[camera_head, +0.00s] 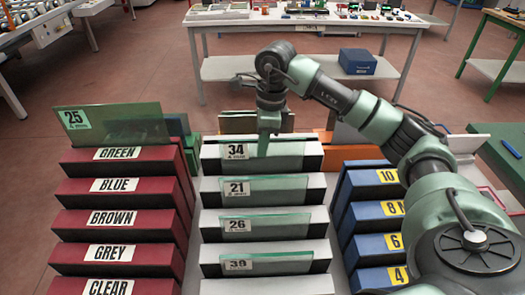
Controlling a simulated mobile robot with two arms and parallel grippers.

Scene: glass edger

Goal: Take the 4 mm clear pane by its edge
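Several clear, green-edged panes stand in the light grey stepped rack, with tags reading 34, 21, 26 and what looks like 38. The small print is too fine to read, so I cannot tell which is the 4 mm clear pane. The pane tagged 34 (290,149) is in the farthest slot. My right gripper (264,152) points down at this pane's top edge, its near finger overlapping the pane's front. The far finger is hidden, so I cannot tell whether it grips the edge. My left gripper is not in view.
A red rack (117,222) labelled GREEN to CLEAR stands at left, with a green pane (110,123) tagged 25 on top. A blue rack (372,233) numbered 10, 8, 6, 4 stands at right, partly behind my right arm. A table (215,28) is behind.

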